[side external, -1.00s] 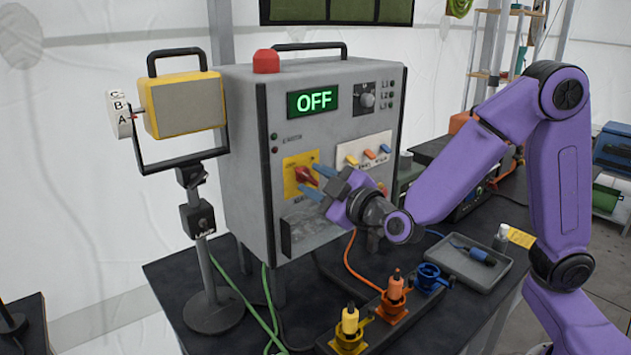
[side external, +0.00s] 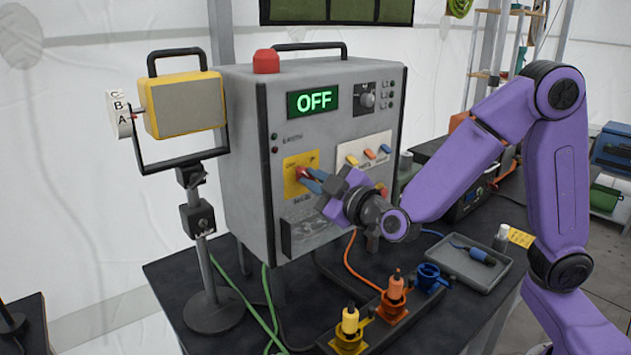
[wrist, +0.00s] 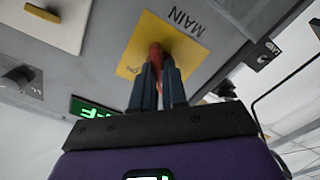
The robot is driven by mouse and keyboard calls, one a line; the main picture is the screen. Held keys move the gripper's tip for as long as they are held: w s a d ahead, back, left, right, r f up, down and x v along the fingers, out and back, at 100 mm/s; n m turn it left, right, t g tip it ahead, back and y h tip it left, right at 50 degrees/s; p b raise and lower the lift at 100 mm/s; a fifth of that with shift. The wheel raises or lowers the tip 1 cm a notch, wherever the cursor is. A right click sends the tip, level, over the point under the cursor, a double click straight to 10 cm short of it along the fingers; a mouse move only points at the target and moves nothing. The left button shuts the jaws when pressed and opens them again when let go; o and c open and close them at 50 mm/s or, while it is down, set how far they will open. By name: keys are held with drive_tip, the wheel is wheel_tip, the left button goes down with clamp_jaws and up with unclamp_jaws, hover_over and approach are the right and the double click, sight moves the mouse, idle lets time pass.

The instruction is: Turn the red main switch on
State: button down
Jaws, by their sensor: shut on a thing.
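The red main switch (side external: 303,171) sits on a yellow plate (side external: 294,187) on the front of the grey control box (side external: 340,110). The box's green display (side external: 313,102) reads OFF. My gripper (side external: 313,180) is at the switch, its blue fingers shut on the red handle. In the wrist view, the red handle (wrist: 155,56) shows between the two fingers of my gripper (wrist: 158,72), in front of the yellow plate marked MAIN (wrist: 188,22). The fingers hide part of the handle.
Small coloured levers (side external: 369,152) sit on a pale panel right of the switch, near my wrist. A lamp on a stand (side external: 199,215) is to the left. Yellow, orange and blue connectors (side external: 391,300) and a grey tray (side external: 468,262) lie on the dark table below.

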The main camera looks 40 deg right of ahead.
drive_tip(key=shift+m, duration=8.6)
drive_tip(key=c, duration=1.2)
unclamp_jaws()
drive_tip(key=shift+o, duration=0.2)
drive_tip(key=s, duration=1.7)
drive_tip(key=shift+s, duration=0.25)
